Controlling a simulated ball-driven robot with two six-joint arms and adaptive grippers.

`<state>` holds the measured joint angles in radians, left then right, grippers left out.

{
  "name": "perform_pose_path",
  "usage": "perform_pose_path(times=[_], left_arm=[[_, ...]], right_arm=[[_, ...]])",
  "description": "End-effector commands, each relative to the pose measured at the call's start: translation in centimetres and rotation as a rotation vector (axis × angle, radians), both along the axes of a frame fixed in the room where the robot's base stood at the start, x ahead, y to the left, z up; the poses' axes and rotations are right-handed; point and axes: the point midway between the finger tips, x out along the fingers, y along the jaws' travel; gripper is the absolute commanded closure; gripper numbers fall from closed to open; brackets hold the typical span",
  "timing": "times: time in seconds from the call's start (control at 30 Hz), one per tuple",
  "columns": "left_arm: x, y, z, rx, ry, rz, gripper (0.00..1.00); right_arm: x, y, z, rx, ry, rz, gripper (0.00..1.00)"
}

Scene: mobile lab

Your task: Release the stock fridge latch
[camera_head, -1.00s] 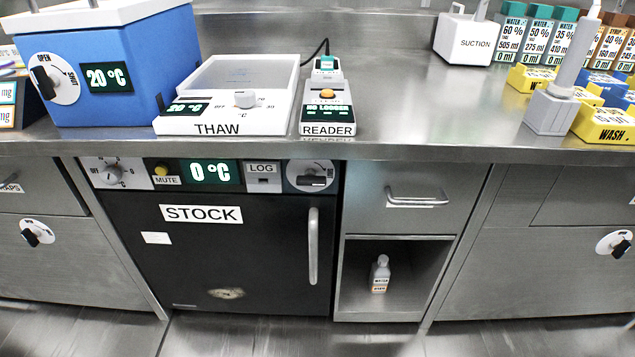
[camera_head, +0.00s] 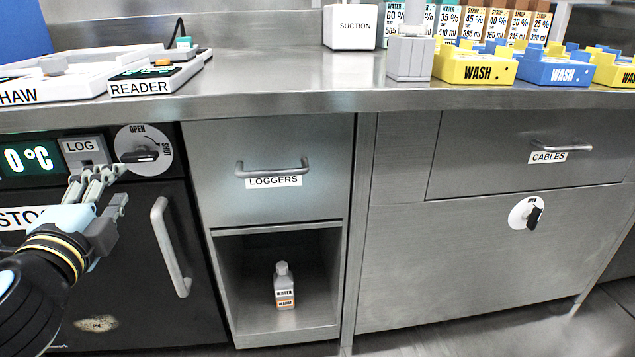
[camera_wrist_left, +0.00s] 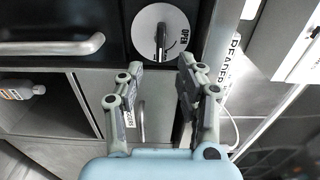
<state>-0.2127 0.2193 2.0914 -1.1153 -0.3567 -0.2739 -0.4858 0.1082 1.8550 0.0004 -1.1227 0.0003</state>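The stock fridge (camera_head: 120,260) is a dark door at the left of the head view, with a metal bar handle (camera_head: 172,247). Its latch is a white disc (camera_head: 158,138) marked OPEN at the top and SHUT at the right. The black latch knob (camera_head: 142,157) lies about level, toward the SHUT side. My left gripper (camera_head: 112,184) is just below and left of the latch in the head view. In the left wrist view the gripper (camera_wrist_left: 161,66) is open and empty. The knob (camera_wrist_left: 161,42) there stands ahead of the fingertips, in line with the gap, apparently untouched. My right gripper is out of view.
The LOG panel (camera_head: 83,150) sits left of the latch. A LOGGERS drawer (camera_head: 270,205) and an open cubby with a bottle (camera_head: 284,285) are to the right. The counter edge (camera_head: 300,103) overhangs above, with the reader (camera_head: 155,80) on it.

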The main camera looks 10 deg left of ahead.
Motion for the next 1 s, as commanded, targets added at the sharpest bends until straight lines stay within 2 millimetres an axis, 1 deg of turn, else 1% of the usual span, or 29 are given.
perform_pose_path(times=[0.17,0.4,0.5,0.6,0.77,0.97,1.0], left_arm=[[2.3,0.5,0.3,-0.001,-0.004,0.0,0.63],[7.0,1.7,0.2,-0.001,-0.002,0.0,0.63],[8.5,2.0,0.1,-0.001,-0.002,0.0,0.63],[9.6,2.3,0.1,-0.004,-0.002,0.0,0.63],[10.3,2.5,0.1,-0.002,0.001,0.0,0.63],[10.4,2.5,0.0,-0.002,0.001,0.0,0.63],[10.4,2.5,0.0,-0.003,0.0,0.0,0.65]], right_arm=[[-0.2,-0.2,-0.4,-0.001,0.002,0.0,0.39],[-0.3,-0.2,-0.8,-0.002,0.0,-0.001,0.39],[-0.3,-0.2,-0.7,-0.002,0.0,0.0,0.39],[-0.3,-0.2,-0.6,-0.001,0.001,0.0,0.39],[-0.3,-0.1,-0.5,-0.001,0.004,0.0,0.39],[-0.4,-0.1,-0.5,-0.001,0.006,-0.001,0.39],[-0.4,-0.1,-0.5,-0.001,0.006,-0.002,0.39]])
